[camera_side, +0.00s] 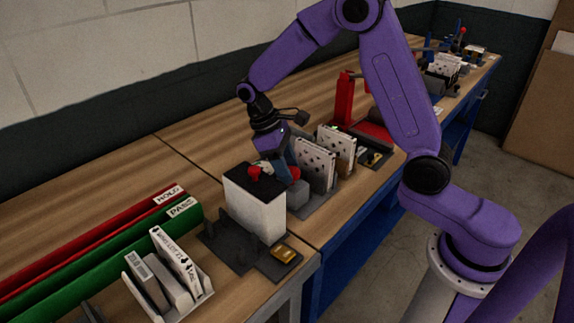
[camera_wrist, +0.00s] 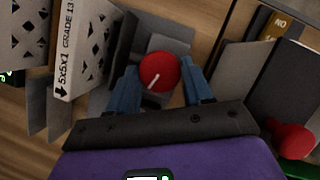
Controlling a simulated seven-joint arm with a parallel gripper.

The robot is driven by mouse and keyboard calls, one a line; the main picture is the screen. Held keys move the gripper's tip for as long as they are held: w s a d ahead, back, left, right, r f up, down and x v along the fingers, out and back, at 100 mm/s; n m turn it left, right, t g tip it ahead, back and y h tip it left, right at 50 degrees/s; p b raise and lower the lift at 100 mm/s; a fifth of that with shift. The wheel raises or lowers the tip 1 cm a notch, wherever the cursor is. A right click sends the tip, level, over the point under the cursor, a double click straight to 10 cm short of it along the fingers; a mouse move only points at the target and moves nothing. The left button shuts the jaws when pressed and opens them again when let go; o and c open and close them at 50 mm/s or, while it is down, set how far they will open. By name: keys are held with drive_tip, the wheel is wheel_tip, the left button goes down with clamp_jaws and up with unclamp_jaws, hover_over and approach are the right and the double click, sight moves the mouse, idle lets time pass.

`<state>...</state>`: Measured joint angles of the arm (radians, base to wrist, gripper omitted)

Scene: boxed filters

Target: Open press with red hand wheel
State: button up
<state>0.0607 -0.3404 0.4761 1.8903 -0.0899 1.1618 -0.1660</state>
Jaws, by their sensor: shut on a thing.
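The red hand wheel (camera_wrist: 160,70) has a white mark on its face and sits between the blue fingers of my gripper (camera_wrist: 161,82) in the wrist view. My gripper is shut on the wheel. In the side view my gripper (camera_side: 284,160) reaches down behind the white box, and only part of the red wheel (camera_side: 294,173) shows. The grey press (camera_side: 298,192) is below the wheel, partly hidden by the box. White filters with dark holes (camera_side: 315,163) stand right of it; in the wrist view one filter (camera_wrist: 70,45) is on the left, its edge reading "5x5x1 GRADE 13".
A white box with a black top (camera_side: 254,208) and a red knob (camera_side: 254,171) stands close to my gripper. Green (camera_side: 130,240) and red (camera_side: 95,235) rails lie at left, near a rack of cartons (camera_side: 175,268). A red upright stand (camera_side: 345,98) is behind.

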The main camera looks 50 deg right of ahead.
idle(0.4)
drive_tip(key=o, duration=1)
drive_tip(key=v, duration=1.7)
drive_tip(key=shift+r, duration=0.25)
